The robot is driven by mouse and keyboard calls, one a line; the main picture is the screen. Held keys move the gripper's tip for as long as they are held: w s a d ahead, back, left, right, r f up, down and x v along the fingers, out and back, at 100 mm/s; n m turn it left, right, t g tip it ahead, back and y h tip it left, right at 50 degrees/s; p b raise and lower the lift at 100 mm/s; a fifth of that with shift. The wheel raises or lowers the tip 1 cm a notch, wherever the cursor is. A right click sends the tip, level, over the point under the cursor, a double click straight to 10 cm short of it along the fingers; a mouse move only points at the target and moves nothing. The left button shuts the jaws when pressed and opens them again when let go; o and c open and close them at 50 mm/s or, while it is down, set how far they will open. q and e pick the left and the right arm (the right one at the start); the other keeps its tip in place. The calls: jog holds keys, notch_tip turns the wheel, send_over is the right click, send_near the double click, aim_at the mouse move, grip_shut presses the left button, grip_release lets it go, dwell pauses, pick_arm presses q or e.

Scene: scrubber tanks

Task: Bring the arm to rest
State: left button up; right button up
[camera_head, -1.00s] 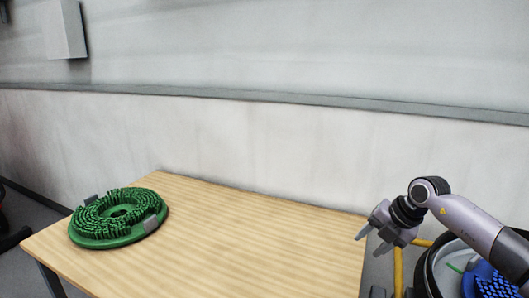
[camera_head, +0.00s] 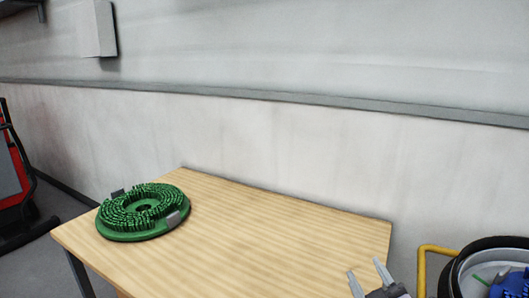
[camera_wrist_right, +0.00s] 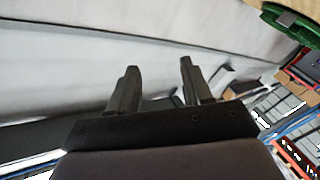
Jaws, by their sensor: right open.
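My right gripper (camera_head: 368,279) shows at the bottom edge of the head view, in front of the table's right end. Its two fingers are apart with nothing between them. In the right wrist view its fingers (camera_wrist_right: 157,80) are also apart and empty, with a pale wall behind them. The rest of my right arm is out of the head view. My left gripper is not in view.
A green round brush (camera_head: 143,211) lies on the left part of the wooden table (camera_head: 260,240). A tank (camera_head: 470,262) with a blue brush inside and a yellow pipe (camera_head: 422,270) stand at the right. The table's middle is clear.

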jog(key=s+d+f+m+g+h, duration=0.2)
jog(key=s+f+m+g, duration=0.15)
jog(key=s+f, duration=0.3)
jog(key=s+d+f+m+g+h, duration=0.1)
jog(key=s+d+f+m+g, duration=0.15)
jog(key=s+f+g, duration=0.35)
jog(key=s+a+f+g+y, duration=0.1)
jog(key=s+f+g, duration=0.15)
jog(key=s, duration=0.55)
jog(key=s+f+g+y, duration=0.1)
jog(key=s+g, duration=0.2)
jog(key=s, duration=0.4)
jog(key=w+a+f+t+y+b, duration=0.1)
jog(key=w+f+t, duration=0.2)
jog(key=f, duration=0.3)
jog(key=w+a+f+n+t+y+b, duration=0.1)
jog(key=w+a+f+t, duration=0.1)
jog(key=f, duration=0.4)
jog(key=shift+w+t+b, duration=0.35)
jog(key=shift+w+t, duration=0.25)
jog(key=shift+t, duration=0.5)
jog(key=shift+r, duration=0.1)
jog(key=shift+c, duration=0.6)
